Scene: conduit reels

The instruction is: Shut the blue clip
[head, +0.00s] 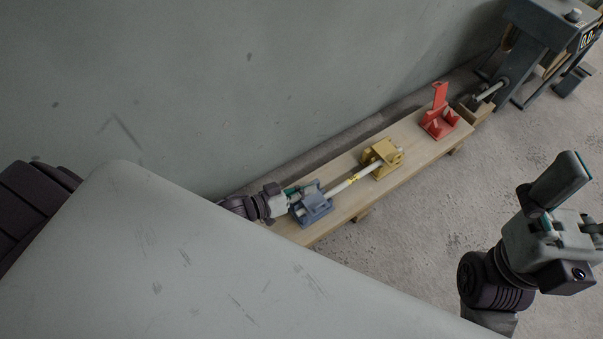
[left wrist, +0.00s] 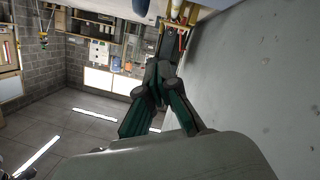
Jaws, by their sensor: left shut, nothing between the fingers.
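The blue clip (head: 313,207) sits on the near left part of a wooden plank (head: 418,150) in the head view. The fingers also show in the left wrist view (left wrist: 163,65). My right gripper (head: 562,195) is far right of the plank, above the floor.
A red clip (head: 439,115) with its lid upright stands farther along the plank. A dark machine (head: 545,45) stands beyond the plank's far end. A grey wall (head: 230,90) runs behind the plank. Concrete floor (head: 420,235) is clear in front of it.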

